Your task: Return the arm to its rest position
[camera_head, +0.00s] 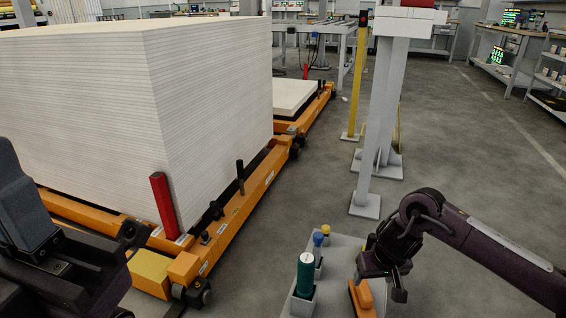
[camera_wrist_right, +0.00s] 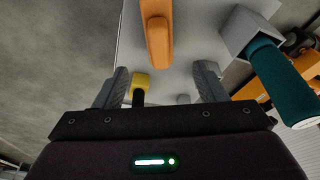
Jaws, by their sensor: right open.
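My right gripper (camera_head: 382,284) is at the lower right in the head view, over the right side of a grey panel (camera_head: 335,255). In the right wrist view its two fingers (camera_wrist_right: 164,82) stand wide apart with nothing held between them. An orange handle (camera_head: 361,298) is close by the fingers in the head view; in the right wrist view the orange handle (camera_wrist_right: 157,40) lies beyond the fingertips. My left arm fills the lower left of the head view; its dark end (camera_head: 128,238) is partly seen, and its jaws cannot be made out.
A dark green grip (camera_head: 305,275) stands in a grey holder on the panel, near a blue knob (camera_head: 318,238) and a yellow knob (camera_head: 325,229). A tall white sheet stack (camera_head: 210,110) sits on an orange cart (camera_head: 235,215). A grey post (camera_head: 378,120) stands behind.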

